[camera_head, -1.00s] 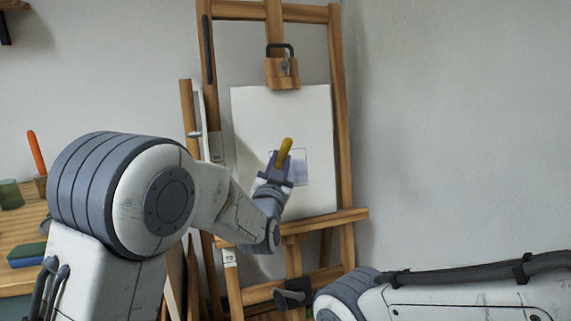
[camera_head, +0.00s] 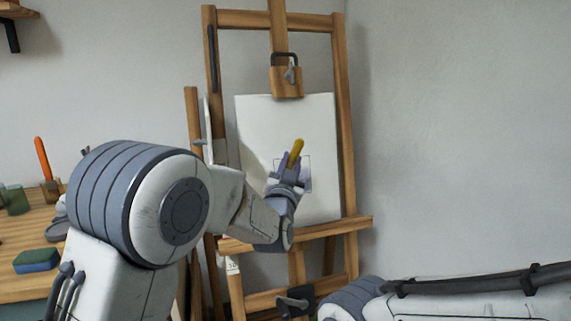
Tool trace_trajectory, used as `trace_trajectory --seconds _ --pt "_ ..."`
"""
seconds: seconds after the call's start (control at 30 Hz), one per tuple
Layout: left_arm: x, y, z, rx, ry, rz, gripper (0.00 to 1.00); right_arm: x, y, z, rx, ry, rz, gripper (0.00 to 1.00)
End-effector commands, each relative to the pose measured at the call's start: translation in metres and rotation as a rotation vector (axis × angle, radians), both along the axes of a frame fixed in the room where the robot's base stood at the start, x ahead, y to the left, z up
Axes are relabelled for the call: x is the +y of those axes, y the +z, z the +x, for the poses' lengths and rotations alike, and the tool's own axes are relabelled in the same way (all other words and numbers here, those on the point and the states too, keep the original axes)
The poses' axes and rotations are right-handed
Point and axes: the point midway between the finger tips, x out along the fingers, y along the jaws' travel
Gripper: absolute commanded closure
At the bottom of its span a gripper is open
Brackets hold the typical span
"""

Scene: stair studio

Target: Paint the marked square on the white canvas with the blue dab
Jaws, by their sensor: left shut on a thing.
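The white canvas (camera_head: 312,125) stands upright on the wooden easel, held at its top by a clamp. The blue dab is not visible. My right gripper is out of view; only part of my right arm shows at the bottom right.
The wooden easel (camera_head: 345,110) has a ledge (camera_head: 345,226) below the canvas. At the left, a wooden table (camera_head: 22,232) holds a green-and-blue sponge (camera_head: 37,260), an orange-handled item (camera_head: 42,158) and a green jar (camera_head: 15,200). The wall at the right is clear.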

Motion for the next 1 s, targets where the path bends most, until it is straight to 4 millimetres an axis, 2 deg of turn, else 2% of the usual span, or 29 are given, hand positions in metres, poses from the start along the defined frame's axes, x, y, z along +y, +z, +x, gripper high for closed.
trace_trajectory --seconds 1.0 --pt "-0.045 -0.002 0.013 0.0 -0.001 0.0 1.0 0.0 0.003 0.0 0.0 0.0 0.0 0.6"
